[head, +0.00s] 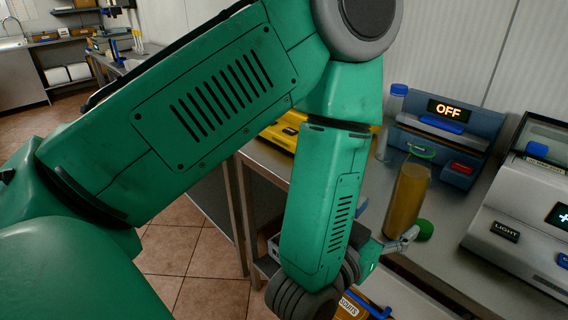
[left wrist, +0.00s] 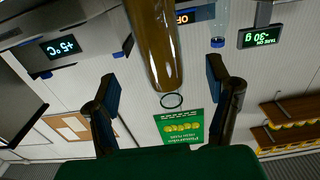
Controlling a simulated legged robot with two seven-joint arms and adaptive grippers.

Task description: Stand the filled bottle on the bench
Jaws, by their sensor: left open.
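The filled bottle (head: 408,205), tall and amber, is close to upright at the bench's (head: 455,225) near side. I cannot tell whether its base touches the bench. A thin green ring shows at its top (head: 421,151). My left gripper (head: 402,243) is low beside the bottle's base, partly hidden by my forearm. In the left wrist view the bottle (left wrist: 155,42) comes down from the top edge, between and beyond the two spread fingers of my left gripper (left wrist: 165,90), with a gap on both sides. My right gripper is not in view.
A blue device (head: 440,135) reading OFF stands behind the bottle, with a clear blue-capped bottle (head: 390,125) beside it. A grey device (head: 525,215) stands at right. A round green thing (head: 425,229) is by the bottle's base. A yellow case (head: 283,134) is farther left.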

